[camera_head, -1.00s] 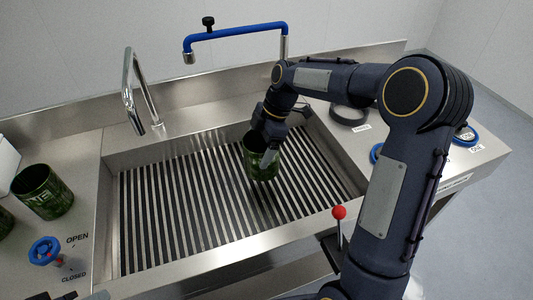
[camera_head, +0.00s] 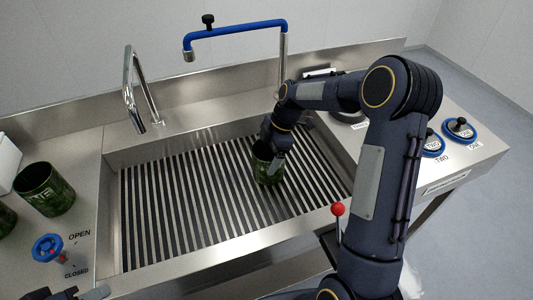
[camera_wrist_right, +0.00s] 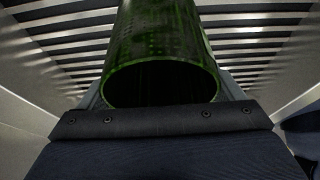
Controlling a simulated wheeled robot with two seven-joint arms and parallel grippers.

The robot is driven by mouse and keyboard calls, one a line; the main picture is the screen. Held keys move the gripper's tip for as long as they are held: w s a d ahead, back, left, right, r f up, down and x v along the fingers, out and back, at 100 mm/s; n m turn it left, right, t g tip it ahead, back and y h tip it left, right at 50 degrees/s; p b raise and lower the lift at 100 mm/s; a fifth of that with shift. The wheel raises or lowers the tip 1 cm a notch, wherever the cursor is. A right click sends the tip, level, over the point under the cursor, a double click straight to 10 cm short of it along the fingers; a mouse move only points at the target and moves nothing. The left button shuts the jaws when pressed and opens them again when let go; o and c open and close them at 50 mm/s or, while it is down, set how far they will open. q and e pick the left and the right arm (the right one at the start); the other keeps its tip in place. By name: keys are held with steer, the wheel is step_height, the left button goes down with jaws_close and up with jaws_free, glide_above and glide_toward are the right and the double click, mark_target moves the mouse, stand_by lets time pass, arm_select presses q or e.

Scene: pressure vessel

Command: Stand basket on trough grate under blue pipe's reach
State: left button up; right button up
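The green see-through basket (camera_head: 264,169) is over the right part of the trough grate (camera_head: 190,205), roughly upright. My right gripper (camera_head: 277,157) is shut on it, with one finger along its near right side. In the right wrist view the basket (camera_wrist_right: 160,45) fills the space between the fingers, its dark open mouth towards the camera. I cannot tell if its bottom touches the grate. The blue pipe (camera_head: 235,32) arches behind the trough, its outlet up and left of the basket. My left gripper (camera_head: 72,294) only just shows at the bottom left edge.
A chrome tap (camera_head: 128,80) stands at the trough's back left. A second green container (camera_head: 44,189) and a blue valve wheel (camera_head: 46,249) are on the left counter. A red-knobbed lever (camera_head: 338,209) is at the front. Blue-ringed knobs (camera_head: 460,129) are at right. The grate's left part is clear.

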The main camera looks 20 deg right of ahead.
steer(key=shift+o, duration=1.1)
steer(key=shift+r, duration=0.1)
steer(key=v, duration=1.2)
steer(key=s+a+r+m+t, duration=0.1)
steer(key=s+r+m, duration=0.3)
steer(key=s, duration=0.2)
steer(key=s+a+f+m+t, duration=0.1)
steer(key=s+a+m+t, duration=0.1)
steer(key=s+m, duration=0.5)
steer(key=s+a+f+m+t, duration=0.2)
steer(key=s+a+m, duration=0.3)
steer(key=s, duration=0.9)
steer(key=m, duration=0.3)
steer(key=shift+s+f+h, duration=0.25)
steer(key=shift+s+h, duration=0.05)
steer(key=shift+s, duration=0.1)
